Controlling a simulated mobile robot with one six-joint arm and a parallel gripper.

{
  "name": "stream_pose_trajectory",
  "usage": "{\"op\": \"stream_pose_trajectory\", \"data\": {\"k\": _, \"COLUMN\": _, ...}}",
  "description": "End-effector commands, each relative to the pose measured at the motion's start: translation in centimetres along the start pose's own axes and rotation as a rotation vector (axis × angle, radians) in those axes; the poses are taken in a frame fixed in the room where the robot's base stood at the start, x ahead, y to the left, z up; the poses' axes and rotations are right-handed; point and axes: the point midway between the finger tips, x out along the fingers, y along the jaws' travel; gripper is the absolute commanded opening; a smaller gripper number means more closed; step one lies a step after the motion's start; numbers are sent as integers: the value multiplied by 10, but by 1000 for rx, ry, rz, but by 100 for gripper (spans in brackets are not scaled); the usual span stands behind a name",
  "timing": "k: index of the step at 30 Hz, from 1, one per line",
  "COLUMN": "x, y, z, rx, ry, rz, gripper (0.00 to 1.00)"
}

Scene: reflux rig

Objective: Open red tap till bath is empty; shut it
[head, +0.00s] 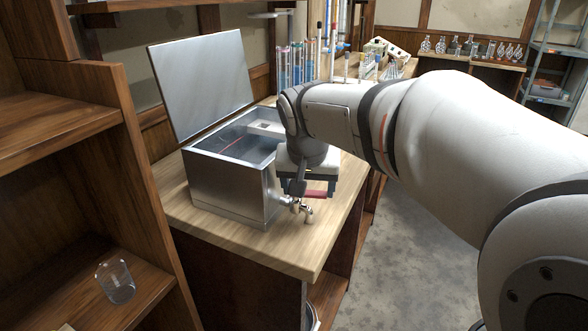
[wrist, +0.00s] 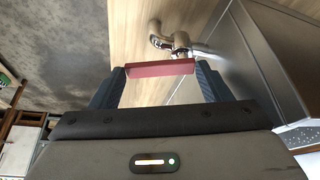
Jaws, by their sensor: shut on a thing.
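The metal bath (head: 232,187) stands on the wooden bench with its lid (head: 203,85) raised. Its inside looks bluish with a pale block in it; I cannot tell the liquid level. A metal tap (head: 307,211) sticks out low from its right side, above the bench edge, and shows in the wrist view (wrist: 178,42). The tap's red handle (wrist: 152,70) is a flat bar. My gripper (wrist: 160,82) is shut on the red handle, one finger at each end of it. In the head view, my gripper (head: 306,186) hangs beside the bath. I see no stream from the spout.
Racks of tubes with blue liquid (head: 298,65) stand behind the bath. A wooden shelf unit (head: 150,225) with a glass beaker (head: 116,282) is at the left. Several flasks (head: 470,46) stand on a far bench. Grey floor (head: 400,220) lies open to the right.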

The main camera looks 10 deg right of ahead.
Motion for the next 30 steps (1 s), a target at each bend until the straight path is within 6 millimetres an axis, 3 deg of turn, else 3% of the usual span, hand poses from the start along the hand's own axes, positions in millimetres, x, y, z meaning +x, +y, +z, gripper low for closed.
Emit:
{"op": "stream_pose_trajectory", "data": {"k": 21, "x": -2, "y": 0, "z": 0, "rx": 69, "ry": 6, "rz": 26, "gripper": 48}}
{"op": "stream_pose_trajectory", "data": {"k": 22, "x": -2, "y": 0, "z": 0, "rx": 69, "ry": 6, "rz": 26, "gripper": 73}}
{"op": "stream_pose_trajectory", "data": {"k": 30, "x": -1, "y": 0, "z": 1, "rx": 68, "ry": 2, "rz": 27, "gripper": 93}}
